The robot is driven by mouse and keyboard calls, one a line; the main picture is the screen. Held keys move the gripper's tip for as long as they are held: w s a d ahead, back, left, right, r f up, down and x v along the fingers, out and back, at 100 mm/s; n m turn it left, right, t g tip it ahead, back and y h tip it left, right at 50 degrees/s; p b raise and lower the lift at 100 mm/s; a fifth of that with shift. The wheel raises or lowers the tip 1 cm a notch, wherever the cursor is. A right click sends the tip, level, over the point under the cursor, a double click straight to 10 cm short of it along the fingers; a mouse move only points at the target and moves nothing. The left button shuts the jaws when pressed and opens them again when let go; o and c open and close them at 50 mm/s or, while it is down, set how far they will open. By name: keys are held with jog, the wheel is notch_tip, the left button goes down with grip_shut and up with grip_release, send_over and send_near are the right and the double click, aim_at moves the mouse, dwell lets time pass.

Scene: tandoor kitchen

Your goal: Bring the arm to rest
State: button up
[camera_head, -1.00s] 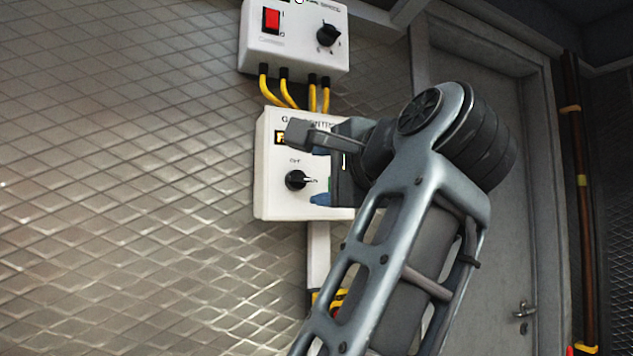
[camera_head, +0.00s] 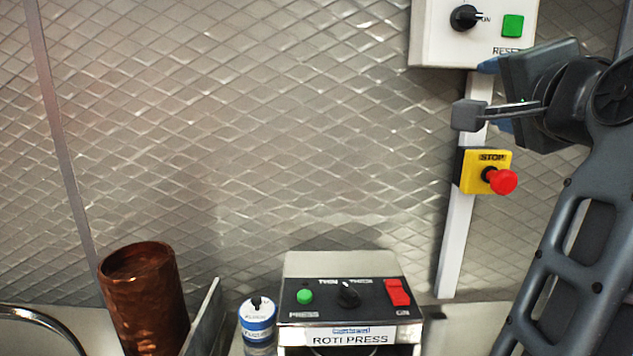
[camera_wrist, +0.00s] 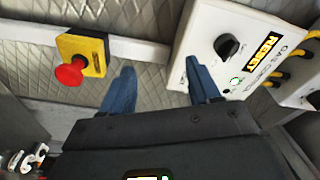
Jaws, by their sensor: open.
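My gripper (camera_head: 482,97) is at the right of the head view, on my raised arm, in front of the wall between the white control box and the yellow stop box. In the wrist view my gripper (camera_wrist: 163,85) shows two blue fingertips spread well apart with nothing between them. The wall shows behind the gap. The fingers seem apart from both boxes.
The white gas control box (camera_head: 472,30) has a black knob and a green button. The yellow stop box (camera_head: 483,172) carries a red button. Below stand a roti press (camera_head: 345,285), a blue-and-white canister (camera_head: 257,318) and a copper vessel (camera_head: 145,295).

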jog(key=s+d+f+n, duration=0.1)
jog(key=s+f+n, duration=0.35)
jog(key=f, duration=0.55)
jog(key=s+f+n+g+y, duration=0.1)
jog(key=s+f+n, duration=0.3)
jog(key=f, duration=0.6)
jog(key=s+d+f+n, duration=0.15)
jog(key=s+f, duration=0.35)
jog(key=f, duration=0.5)
jog(key=s+a+f+n, duration=0.1)
jog(key=s+f, duration=0.1)
jog(key=s, duration=0.8)
jog(key=s+a+f+n+g, duration=0.1)
jog(key=s+f+n, duration=0.1)
jog(key=s, duration=0.8)
jog(key=s+a+f+n+g, duration=0.1)
jog(key=s+f, duration=0.3)
jog(key=s, duration=0.6)
jog(key=shift+s+a+n+y, duration=0.2)
jog(key=shift+a+n+y, duration=0.2)
jog(key=shift+a, duration=0.1)
jog(key=shift+c, duration=0.3)
